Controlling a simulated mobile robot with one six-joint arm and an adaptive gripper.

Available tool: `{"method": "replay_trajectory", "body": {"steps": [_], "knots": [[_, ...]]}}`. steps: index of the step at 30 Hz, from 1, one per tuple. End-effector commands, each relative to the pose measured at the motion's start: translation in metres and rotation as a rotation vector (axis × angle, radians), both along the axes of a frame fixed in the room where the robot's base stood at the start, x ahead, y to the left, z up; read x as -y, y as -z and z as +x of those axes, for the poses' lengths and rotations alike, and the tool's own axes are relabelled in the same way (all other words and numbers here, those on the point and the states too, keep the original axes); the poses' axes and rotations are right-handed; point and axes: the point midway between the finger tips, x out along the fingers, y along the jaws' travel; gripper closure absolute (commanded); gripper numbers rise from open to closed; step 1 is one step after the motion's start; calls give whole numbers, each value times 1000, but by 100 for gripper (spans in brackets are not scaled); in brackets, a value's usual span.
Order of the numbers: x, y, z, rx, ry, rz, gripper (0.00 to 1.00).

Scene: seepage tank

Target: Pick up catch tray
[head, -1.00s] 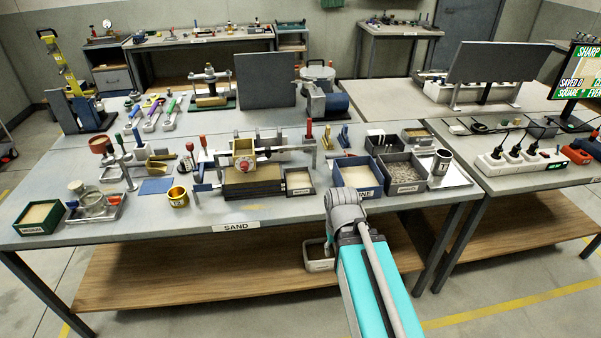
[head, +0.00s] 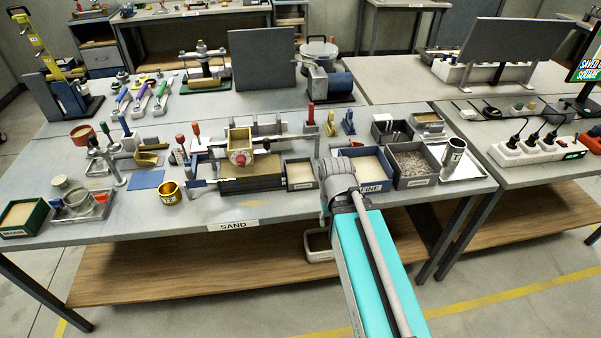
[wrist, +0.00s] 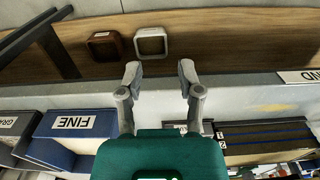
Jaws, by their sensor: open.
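No label reading catch tray can be made out. A small grey tray (head: 300,185) with a pale inside and a front label stands on the bench, between the layered sand tank (head: 252,184) and the blue FINE box (head: 371,187). A pale grey container (head: 318,255) sits on the lower shelf, partly hidden by my arm; it shows in the wrist view (wrist: 151,31) beside a brown one (wrist: 104,33). My gripper (wrist: 159,78) is open and empty, with its fingers apart over the bench's front edge. In the head view my arm hides it.
A grey box of gravel (head: 413,181) stands right of the FINE box, with a metal tray (head: 470,178) beyond. A green box (head: 22,231), a brass cup (head: 170,193) and tools crowd the left. The bench strip by the SAND label (head: 233,225) is clear.

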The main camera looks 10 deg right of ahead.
Motion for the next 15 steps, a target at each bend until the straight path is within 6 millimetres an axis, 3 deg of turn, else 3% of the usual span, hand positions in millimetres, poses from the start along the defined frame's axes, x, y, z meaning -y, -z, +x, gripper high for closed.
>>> {"method": "replay_trajectory", "body": {"steps": [10,15], "knots": [[0,-3,6,8,0,0,53],[0,-18,38,53,0,0,53]]}}
